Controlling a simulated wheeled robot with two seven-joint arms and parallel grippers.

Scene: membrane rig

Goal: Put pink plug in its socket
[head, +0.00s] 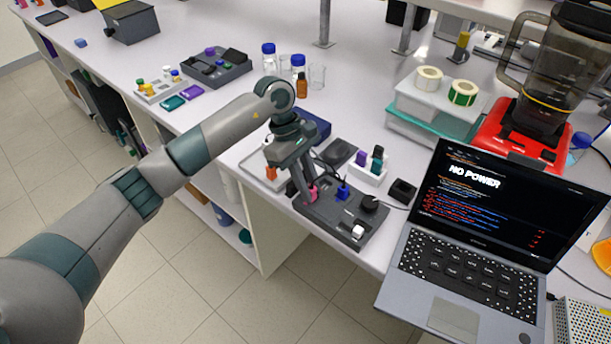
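The pink plug (313,192) shows as a small patch of pink at the left part of the dark grey rig (345,232) on the bench. My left gripper (308,193) points down over the rig, with its fingertips right at the pink plug. The fingers hide part of the plug and the spot below it. I cannot tell whether they grip the plug, or whether it sits in a socket. A blue plug (342,191) stands on the rig just to the right, with a dark cable near it. My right gripper is not in view.
A laptop (470,210) reading "NO POWER" stands right of the rig. A white holder (367,174) with purple and teal-dark items and a small black box (402,191) are close behind. Bottles and beakers (317,76) stand farther back. The bench's front edge is close to the rig.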

